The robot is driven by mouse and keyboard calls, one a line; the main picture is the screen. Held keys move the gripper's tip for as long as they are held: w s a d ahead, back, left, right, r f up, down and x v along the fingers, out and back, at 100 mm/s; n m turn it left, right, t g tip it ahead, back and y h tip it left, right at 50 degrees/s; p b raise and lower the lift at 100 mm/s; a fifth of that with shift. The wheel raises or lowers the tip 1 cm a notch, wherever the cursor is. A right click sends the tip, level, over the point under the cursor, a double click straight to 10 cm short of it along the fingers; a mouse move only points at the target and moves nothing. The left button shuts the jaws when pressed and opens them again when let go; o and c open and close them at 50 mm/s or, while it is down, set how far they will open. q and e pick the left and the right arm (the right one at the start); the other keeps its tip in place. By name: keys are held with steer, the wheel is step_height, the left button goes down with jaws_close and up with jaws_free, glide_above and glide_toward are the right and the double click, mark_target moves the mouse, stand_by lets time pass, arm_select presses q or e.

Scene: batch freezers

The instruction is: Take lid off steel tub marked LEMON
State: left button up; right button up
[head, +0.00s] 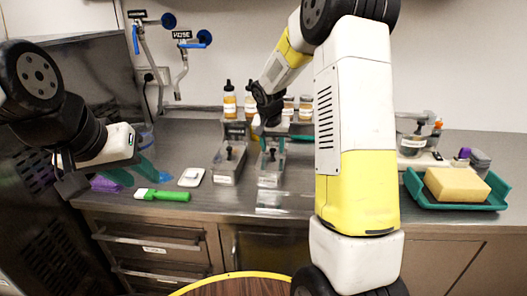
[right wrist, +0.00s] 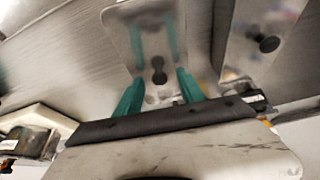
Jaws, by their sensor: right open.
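Two steel tubs with flat lids and black knobs stand side by side on the counter, a left tub (head: 227,166) and a right tub (head: 270,176). Their front labels are too small to read, so I cannot tell which says LEMON. My right gripper (right wrist: 160,92) is open, its teal fingers pointing at the black knob (right wrist: 158,76) of a shiny lid (right wrist: 143,48). In the head view my right gripper (head: 273,143) is over the right tub, partly hidden by its wrist. My left gripper (head: 134,173) hangs low over the counter's left side, teal fingers apart and empty.
A white scale-like item (head: 191,177) and a green-handled brush (head: 162,195) lie left of the tubs. Labelled bottles (head: 229,101) stand behind. A teal tray (head: 481,203) with a yellow sponge (head: 456,184) is at right. The counter's front edge is near the tubs.

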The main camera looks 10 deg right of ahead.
steer(key=shift+w+f, duration=0.1)
steer(key=shift+f, duration=0.15)
jaws_close()
steer(key=shift+r, duration=0.1)
